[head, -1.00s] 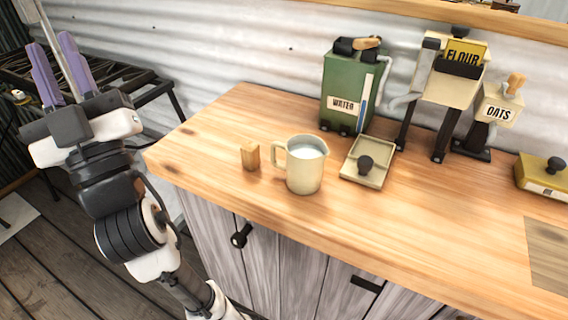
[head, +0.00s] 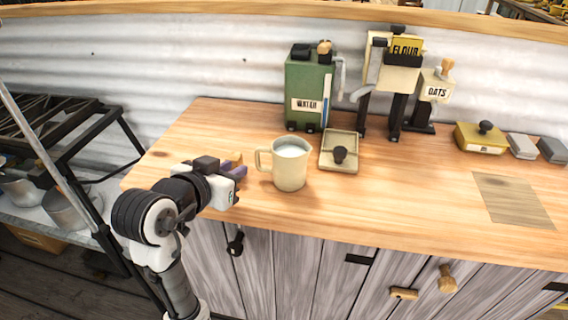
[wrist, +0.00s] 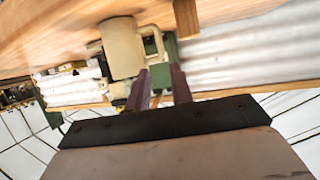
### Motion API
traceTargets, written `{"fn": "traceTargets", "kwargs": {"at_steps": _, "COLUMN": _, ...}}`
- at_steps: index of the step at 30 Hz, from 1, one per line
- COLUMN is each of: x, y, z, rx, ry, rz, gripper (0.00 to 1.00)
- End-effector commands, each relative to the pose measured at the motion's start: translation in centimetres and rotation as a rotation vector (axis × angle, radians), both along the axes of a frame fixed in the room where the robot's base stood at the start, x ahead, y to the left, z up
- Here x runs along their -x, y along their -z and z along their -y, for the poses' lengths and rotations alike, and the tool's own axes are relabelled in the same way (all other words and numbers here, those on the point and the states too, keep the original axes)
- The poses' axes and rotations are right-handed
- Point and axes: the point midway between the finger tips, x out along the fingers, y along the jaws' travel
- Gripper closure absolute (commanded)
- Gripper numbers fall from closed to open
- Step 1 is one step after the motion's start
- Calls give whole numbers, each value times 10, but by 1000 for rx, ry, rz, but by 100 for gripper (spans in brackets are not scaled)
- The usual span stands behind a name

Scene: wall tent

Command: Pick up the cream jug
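The cream jug (head: 290,172) stands upright on the wooden counter, with white liquid inside and its handle on the left. My gripper (head: 238,169) is just left of the jug, with its purple fingers pointing toward the handle. In the wrist view, which looks upside down, the jug (wrist: 122,50) and its handle lie beyond the fingertips. The two fingers of my gripper (wrist: 161,75) are apart with nothing between them. I see no contact with the jug.
A small wooden block (wrist: 186,18) stands close by the fingers, mostly hidden behind my gripper in the head view. A shallow tray (head: 328,163) is right of the jug. The green water dispenser (head: 306,82) stands behind. The counter front right of the jug is clear.

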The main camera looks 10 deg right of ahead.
Motion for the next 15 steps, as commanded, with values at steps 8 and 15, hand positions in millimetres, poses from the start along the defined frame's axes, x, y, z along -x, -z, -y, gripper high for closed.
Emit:
{"fn": "traceTargets", "kwargs": {"at_steps": 8, "x": -42, "y": 19, "z": 24, "rx": 3, "ry": 1, "rz": -3, "gripper": 78}}
{"fn": "traceTargets", "kwargs": {"at_steps": 15, "x": -57, "y": 26, "z": 32, "rx": 1, "ry": -1, "rz": 1, "gripper": 78}}
